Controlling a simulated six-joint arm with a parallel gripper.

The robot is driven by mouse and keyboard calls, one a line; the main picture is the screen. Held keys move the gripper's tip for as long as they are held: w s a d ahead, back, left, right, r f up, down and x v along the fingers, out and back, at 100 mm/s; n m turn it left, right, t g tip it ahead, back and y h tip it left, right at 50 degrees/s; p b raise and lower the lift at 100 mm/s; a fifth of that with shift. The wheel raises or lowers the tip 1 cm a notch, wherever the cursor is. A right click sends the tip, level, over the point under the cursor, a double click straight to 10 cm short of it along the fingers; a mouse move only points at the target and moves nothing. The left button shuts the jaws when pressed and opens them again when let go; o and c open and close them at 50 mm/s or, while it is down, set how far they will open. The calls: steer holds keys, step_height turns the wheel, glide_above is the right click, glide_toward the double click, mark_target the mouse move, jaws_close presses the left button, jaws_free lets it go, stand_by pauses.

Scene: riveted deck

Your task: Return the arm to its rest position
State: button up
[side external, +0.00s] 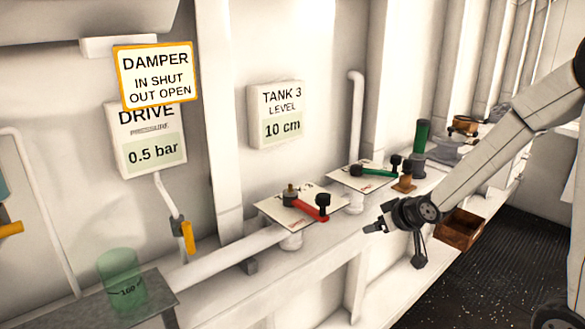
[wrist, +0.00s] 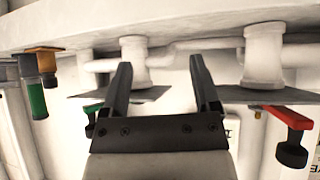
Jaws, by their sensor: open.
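My gripper (side external: 368,230) is at the end of my arm, in front of the shelf edge in the side view. Its jaws point left toward the wall side, and nothing is held. In the wrist view my gripper (wrist: 160,85) shows two dark fingers spread apart with empty space between them. The red-handled valve (side external: 308,208) on its plate is to the left of my gripper and apart from it. It also shows at the right of the wrist view (wrist: 288,118). The green-handled valve (side external: 375,172) is behind my gripper, also apart.
A green cylinder (side external: 421,136) and a brown wooden box (side external: 461,230) are near my arm. A translucent green cup (side external: 121,281) stands at lower left. Wall signs read damper (side external: 156,76), drive 0.5 bar (side external: 146,150) and tank 3 level 10 cm (side external: 276,115). Dark floor (side external: 480,280) is clear at right.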

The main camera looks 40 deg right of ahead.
steer(key=s+a+f+n+g+y, duration=0.1)
steer(key=s+a+f+g, duration=0.3)
steer(key=s+a, duration=0.6)
steer(key=shift+a+n+g+y, duration=0.4)
steer(key=shift+a+g+y, duration=0.3)
steer(key=shift+g, duration=0.7)
